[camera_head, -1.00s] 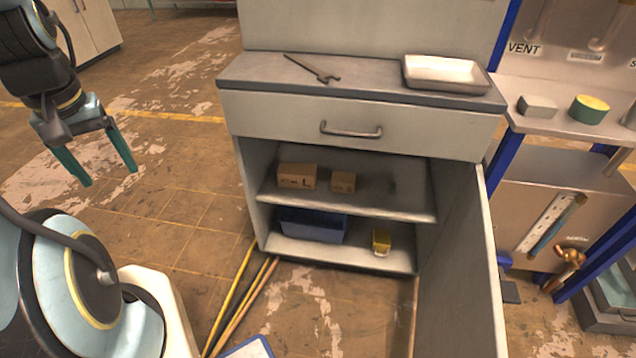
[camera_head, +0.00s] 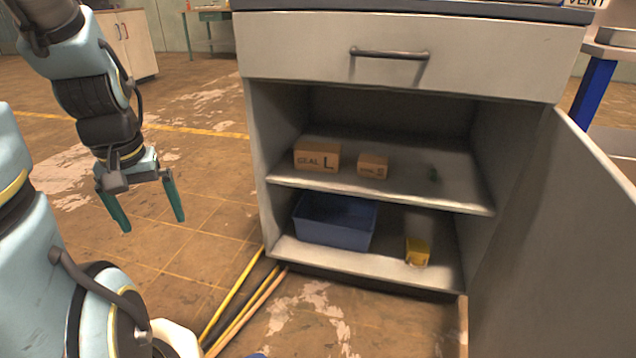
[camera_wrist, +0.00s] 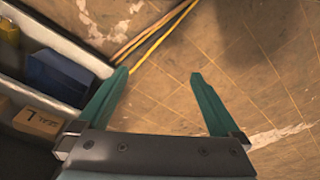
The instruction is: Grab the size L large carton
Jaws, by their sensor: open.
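The size L large carton (camera_head: 317,156) is a brown box marked "SEAL L". It sits at the left of the upper shelf inside the open cabinet in the head view. In the wrist view the carton (camera_wrist: 40,122) shows at the left edge. A smaller carton marked S (camera_head: 373,165) stands to its right. My gripper (camera_head: 154,222) is open and empty, with green fingers pointing down. It is outside the cabinet, to the left of it. In the wrist view the gripper (camera_wrist: 158,98) has only floor between its fingers.
Below are a blue bin (camera_head: 336,222) and a yellow object (camera_head: 417,252). The open door (camera_head: 560,230) stands at the right. Yellow and black poles (camera_head: 238,308) lie on the floor at the cabinet's left.

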